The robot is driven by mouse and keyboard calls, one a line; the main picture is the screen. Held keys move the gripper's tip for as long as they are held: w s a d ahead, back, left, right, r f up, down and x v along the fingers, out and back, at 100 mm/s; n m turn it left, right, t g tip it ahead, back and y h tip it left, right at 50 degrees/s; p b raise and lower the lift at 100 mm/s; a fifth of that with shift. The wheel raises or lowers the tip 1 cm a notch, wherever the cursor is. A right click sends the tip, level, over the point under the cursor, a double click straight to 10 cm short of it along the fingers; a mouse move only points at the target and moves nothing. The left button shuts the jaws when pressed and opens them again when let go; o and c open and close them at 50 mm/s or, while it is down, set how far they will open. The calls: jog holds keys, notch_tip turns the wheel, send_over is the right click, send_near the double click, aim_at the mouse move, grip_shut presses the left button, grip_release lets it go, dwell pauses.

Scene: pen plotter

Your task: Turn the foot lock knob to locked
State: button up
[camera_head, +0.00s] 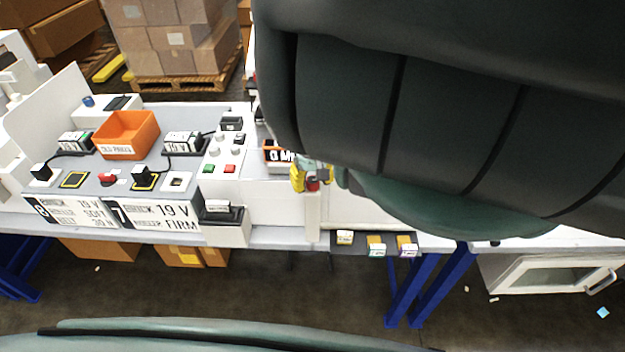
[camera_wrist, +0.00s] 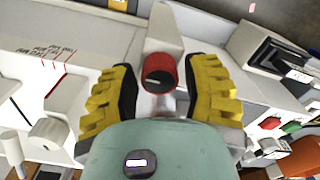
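A red round knob (camera_wrist: 158,78) with a dark face and a pale pointer line sits on a white post-like part (camera_wrist: 162,35). I cannot read any lock marking beside it. In the wrist view my gripper (camera_wrist: 160,70) has its yellow-and-black fingers on either side of the knob, with a narrow gap visible on each side. It is open around the knob. In the head view the knob (camera_head: 313,184) shows just right of a yellow finger, at the front of the bench. My arm hides much of the area to the right.
White knobs (camera_wrist: 48,133) and red scale marks lie left in the wrist view. Red and green buttons (camera_wrist: 290,127) are at its right. In the head view, an orange bin (camera_head: 127,133) and labelled boxes stand left; small tagged blocks (camera_head: 376,246) sit along the bench front.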

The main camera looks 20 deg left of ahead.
aim_at(313, 178)
jog(key=shift+o, duration=1.1)
jog(key=shift+s, duration=0.1)
jog(key=r, duration=0.6)
jog(key=shift+w+d, duration=0.1)
jog(key=shift+w, duration=0.1)
jog(key=shift+s+r, duration=0.15)
jog(key=shift+r, duration=0.6)
